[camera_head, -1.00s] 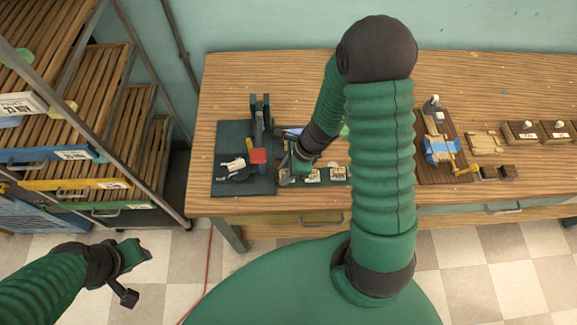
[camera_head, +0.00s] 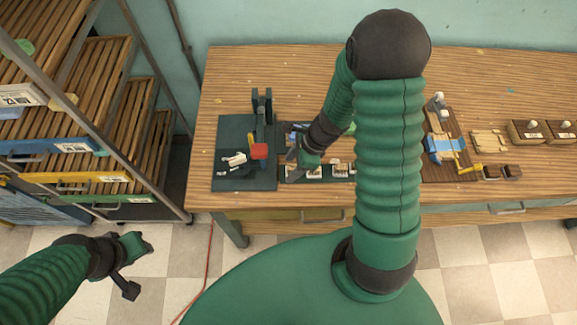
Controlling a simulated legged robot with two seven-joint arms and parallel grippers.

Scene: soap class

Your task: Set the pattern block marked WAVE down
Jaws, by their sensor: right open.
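Small pale blocks with dark printed marks, one of them (camera_head: 314,172), sit in a row in a dark tray (camera_head: 353,178) on the workbench. The marks are too small to read, so I cannot tell which block is WAVE. My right gripper (camera_head: 297,167) is open at the left end of this row, low over the tray and close to the blocks. I see no block between its fingers, though the gripper and forearm hide part of the tray. My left gripper (camera_head: 133,266) is open and empty, over the floor in front of the shelf rack.
A brown board (camera_head: 437,173) with a blue piece and wooden boxes (camera_head: 525,132) are to the right. A slatted rack (camera_head: 105,115) stands at left.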

